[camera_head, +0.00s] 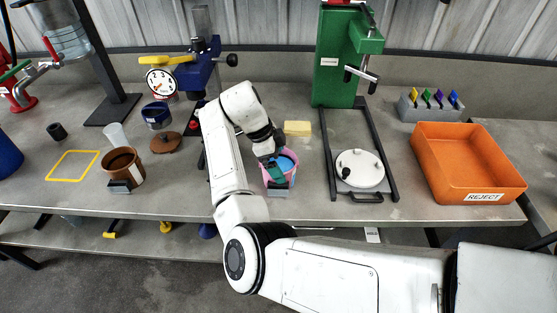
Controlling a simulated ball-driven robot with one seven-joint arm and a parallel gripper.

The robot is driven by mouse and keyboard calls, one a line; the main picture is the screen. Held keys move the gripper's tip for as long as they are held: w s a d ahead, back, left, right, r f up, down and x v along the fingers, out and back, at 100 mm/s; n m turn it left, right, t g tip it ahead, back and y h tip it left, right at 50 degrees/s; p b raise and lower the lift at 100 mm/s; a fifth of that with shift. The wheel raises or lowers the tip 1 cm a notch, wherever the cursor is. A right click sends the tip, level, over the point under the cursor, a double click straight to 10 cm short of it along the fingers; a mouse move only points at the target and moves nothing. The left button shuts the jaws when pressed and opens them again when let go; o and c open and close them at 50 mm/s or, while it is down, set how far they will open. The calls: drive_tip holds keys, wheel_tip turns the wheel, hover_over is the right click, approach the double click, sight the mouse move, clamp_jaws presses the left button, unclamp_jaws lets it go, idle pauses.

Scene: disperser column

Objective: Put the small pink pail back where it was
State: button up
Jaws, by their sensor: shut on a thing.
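The small pink pail (283,178) stands at the bench's front edge, left of the green machine, and a blue surface (284,165) shows inside it. My gripper (274,164) is at the pail's upper left and is shut on it. My gripper partly hides the pail's rim. I cannot tell whether the pail's base touches the bench. A yellow square outline (73,165) is marked on the bench at the left, with nothing inside it.
A brown pot (123,165) stands right of the outline, near a clear cup (115,136) and a brown lid (165,142). A yellow block (297,128) lies behind the pail. The green machine's frame with a white lid (360,168) and an orange reject tray (460,160) are to the right.

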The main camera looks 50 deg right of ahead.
drive_tip(key=shift+f, duration=0.15)
drive_tip(key=o, duration=1.6)
drive_tip(key=shift+b+v, duration=0.55)
drive_tip(key=shift+v, duration=3.35)
drive_tip(key=shift+d, duration=0.1)
